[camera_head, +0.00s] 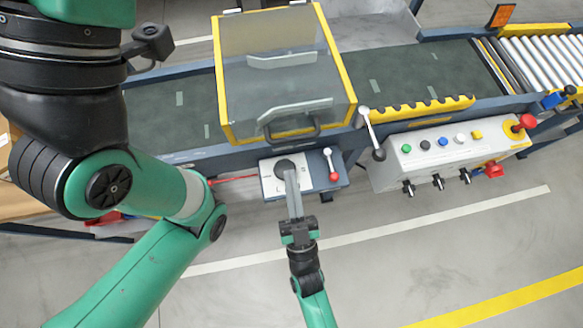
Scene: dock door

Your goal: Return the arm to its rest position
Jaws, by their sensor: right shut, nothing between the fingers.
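My right gripper (292,190) reaches up from the bottom middle, its fingers together and empty. Its fingertips are at the lower edge of a round black knob (284,166) on a white plate (269,185); I cannot tell whether they touch it. The fingers cover part of the plate. My left arm, green and black, fills the left side and bends back down out of the bottom left; its gripper is outside the view.
A clear yellow-framed guard (353,92) with a black handle (292,134) stands over the conveyor (405,68). A red-tipped lever (331,165) is right of the plate. A control box (445,163) with coloured buttons and a red emergency stop (526,121) is further right. The floor (420,245) at lower right is clear.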

